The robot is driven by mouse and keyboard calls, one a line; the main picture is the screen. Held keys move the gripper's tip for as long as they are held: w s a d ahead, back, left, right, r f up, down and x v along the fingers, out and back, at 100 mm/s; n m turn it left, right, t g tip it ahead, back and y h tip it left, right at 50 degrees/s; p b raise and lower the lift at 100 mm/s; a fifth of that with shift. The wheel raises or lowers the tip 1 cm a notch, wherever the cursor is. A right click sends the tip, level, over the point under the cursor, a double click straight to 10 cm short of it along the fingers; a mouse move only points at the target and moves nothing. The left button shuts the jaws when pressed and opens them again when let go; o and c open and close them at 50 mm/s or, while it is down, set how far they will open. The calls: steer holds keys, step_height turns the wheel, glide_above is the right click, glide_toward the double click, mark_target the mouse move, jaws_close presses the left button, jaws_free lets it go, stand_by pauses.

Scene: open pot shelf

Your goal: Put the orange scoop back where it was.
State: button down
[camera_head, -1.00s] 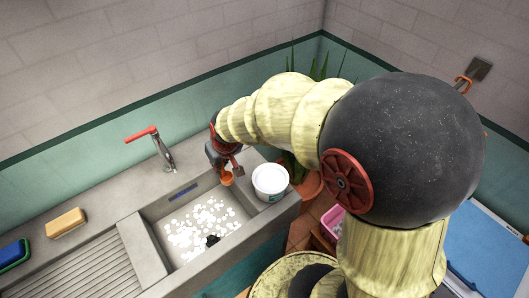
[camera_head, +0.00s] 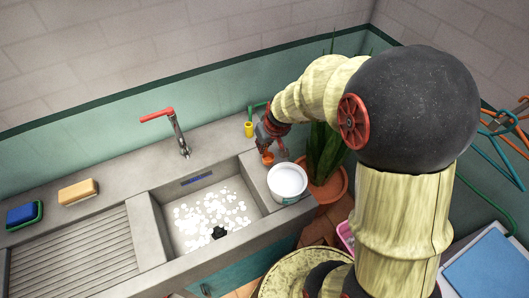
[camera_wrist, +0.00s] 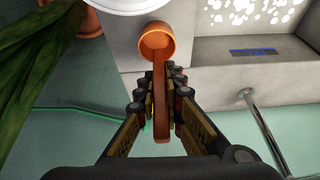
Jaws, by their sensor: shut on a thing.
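The orange scoop (camera_head: 267,158) is in my gripper (camera_head: 270,143), over the counter behind the white tub (camera_head: 288,182). In the wrist view the scoop's round cup (camera_wrist: 157,42) points away from me. Its long handle runs back between the fingers of my gripper (camera_wrist: 160,85), which are shut on it. The inside of the cup looks empty. The white tub stands at the sink's right corner; its rim also shows at the top of the wrist view (camera_wrist: 128,5).
The sink (camera_head: 212,215) holds white discs and a small dark object. A red-handled tap (camera_head: 178,135) stands behind it. A yellow cup (camera_head: 248,129) is left of my gripper, near the wall. A potted plant (camera_head: 325,180) is close on the right. The counter's left part holds two sponges.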

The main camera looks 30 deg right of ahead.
steer(key=w+f, duration=0.1)
steer(key=d+f, duration=0.1)
steer(key=w+f+b, duration=0.1)
steer(key=shift+w+d+f, duration=0.25)
steer(key=shift+w+f, duration=0.1)
steer(key=shift+f, duration=0.05)
steer(key=shift+w+f+b, duration=0.2)
steer(key=shift+f+b, duration=0.55)
steer(key=shift+f, duration=0.95)
steer(key=shift+f, duration=0.1)
steer(key=shift+f, duration=0.1)
steer(key=c, duration=1.9)
jaws_free()
